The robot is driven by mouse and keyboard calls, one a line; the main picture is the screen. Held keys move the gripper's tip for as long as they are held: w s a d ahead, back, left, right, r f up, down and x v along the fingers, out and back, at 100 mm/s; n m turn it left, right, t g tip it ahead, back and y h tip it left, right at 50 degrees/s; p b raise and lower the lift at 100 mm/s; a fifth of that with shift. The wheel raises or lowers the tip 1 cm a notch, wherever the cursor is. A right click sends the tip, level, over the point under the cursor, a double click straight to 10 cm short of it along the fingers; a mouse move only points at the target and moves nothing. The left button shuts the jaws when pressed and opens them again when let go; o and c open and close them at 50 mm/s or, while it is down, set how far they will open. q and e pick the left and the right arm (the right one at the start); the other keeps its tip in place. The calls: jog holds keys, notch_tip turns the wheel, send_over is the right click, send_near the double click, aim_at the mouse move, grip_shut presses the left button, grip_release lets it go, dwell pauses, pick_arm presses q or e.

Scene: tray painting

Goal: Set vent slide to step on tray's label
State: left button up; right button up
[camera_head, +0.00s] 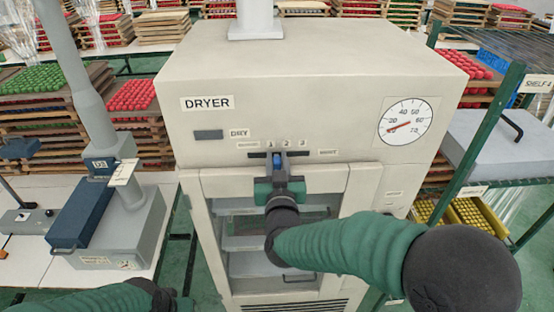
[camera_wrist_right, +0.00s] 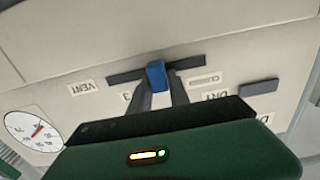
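The vent slide is a dark slot with a blue knob (camera_head: 277,157) on the front of the grey dryer (camera_head: 320,110), with step labels 1, 2 and 3 above it. The knob stands near 1 and 2, left of 3. My right gripper (camera_head: 278,170) reaches the slide from below. In the right wrist view the blue knob (camera_wrist_right: 156,75) sits between the two fingertips, which seem to touch its sides. A tray with a dark handle (camera_head: 300,278) shows low in the dryer; I cannot read a label on it. My left gripper is out of view; only its arm shows at the bottom left.
A round gauge (camera_head: 405,122) is at the dryer's upper right, its red needle near 20. A grey machine (camera_head: 125,225) with a blue box and a white tag (camera_head: 123,172) stands on the left table. A green-framed shelf (camera_head: 485,130) stands at the right.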

grip_shut()
dwell(1.1)
